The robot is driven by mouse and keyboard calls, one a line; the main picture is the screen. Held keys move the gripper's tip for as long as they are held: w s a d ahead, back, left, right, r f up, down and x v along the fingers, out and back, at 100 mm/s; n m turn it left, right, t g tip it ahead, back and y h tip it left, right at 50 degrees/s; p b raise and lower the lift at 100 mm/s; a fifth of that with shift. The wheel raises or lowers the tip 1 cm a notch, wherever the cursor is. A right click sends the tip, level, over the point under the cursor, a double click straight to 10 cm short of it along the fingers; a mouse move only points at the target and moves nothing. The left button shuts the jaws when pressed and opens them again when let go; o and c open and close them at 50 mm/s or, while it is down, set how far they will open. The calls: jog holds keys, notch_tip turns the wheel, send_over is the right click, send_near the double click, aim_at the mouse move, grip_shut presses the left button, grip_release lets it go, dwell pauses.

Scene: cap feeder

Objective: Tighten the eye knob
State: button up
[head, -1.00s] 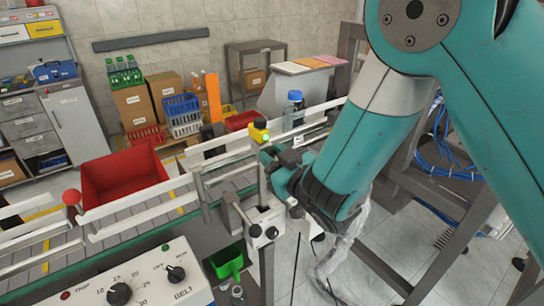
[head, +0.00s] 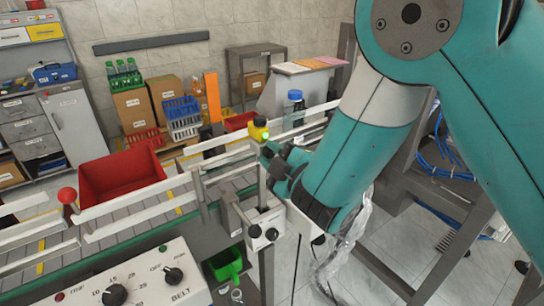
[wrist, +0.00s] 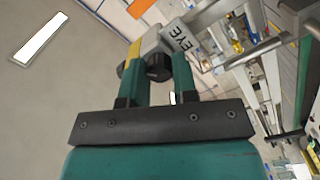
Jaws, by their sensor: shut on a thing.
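The eye is a small yellow-and-grey sensor with a lit green lamp (head: 260,132), on a post beside the conveyor rail. In the wrist view its grey housing (wrist: 178,38) carries the word EYE. A black eye knob (wrist: 158,68) sits below the housing, between the two teal fingers of my gripper (wrist: 157,62). My gripper is shut on the knob, with one finger at each side of it. In the head view my gripper (head: 269,156) is just below the lamp, and the knob is hidden there.
A red bin (head: 122,178) stands on the conveyor at the left. A control panel (head: 130,280) with dials is in front. A blue-capped bottle (head: 294,104) stands behind the rail. A grey clamp block (head: 264,222) and a green scoop-like bin (head: 228,264) are below my gripper.

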jog(key=n, duration=0.5)
jog(key=shift+s+a+n, duration=0.1)
jog(key=shift+n, duration=0.3)
jog(key=n, duration=0.5)
jog(key=shift+n, duration=0.4)
jog(key=o, duration=0.9)
jog(key=shift+o, duration=0.2)
